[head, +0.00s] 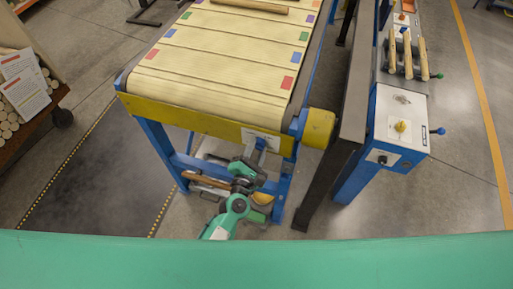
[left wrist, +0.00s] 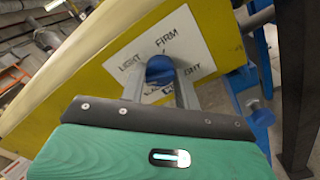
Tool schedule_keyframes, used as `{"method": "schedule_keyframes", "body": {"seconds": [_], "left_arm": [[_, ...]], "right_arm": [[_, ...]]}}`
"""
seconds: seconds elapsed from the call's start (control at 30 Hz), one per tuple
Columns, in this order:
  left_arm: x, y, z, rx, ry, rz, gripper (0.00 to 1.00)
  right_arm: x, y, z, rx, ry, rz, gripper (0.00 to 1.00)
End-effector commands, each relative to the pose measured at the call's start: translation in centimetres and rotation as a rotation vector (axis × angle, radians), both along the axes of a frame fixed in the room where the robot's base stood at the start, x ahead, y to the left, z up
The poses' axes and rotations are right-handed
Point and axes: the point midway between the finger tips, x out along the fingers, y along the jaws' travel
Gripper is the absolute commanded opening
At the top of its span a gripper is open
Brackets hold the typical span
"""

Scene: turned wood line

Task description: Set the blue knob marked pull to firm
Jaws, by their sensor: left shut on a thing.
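The blue knob (left wrist: 160,68) sits on a white label plate (left wrist: 190,40) on the yellow end beam. My left gripper (left wrist: 161,82) is shut on the knob, one finger on each side. In the head view, the left gripper (head: 253,160) meets the plate (head: 264,136) low at the conveyor's near right corner. I cannot tell where the knob points. My right gripper is not in view.
The slatted conveyor (head: 215,50) runs away above the yellow beam (head: 180,116). A blue-and-white machine (head: 400,110) with a yellow knob (head: 402,126) stands at right. A dark post (head: 335,150) is close right of the arm. A wood cart (head: 25,95) stands at left.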

Motion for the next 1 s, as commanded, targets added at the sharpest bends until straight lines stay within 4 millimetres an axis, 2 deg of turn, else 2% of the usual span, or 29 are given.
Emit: {"method": "schedule_keyframes", "body": {"seconds": [1.0], "left_arm": [[-0.1,0.0,0.1,0.92,-0.295,-0.003,0.09]], "right_arm": [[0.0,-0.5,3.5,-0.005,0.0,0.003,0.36]]}}
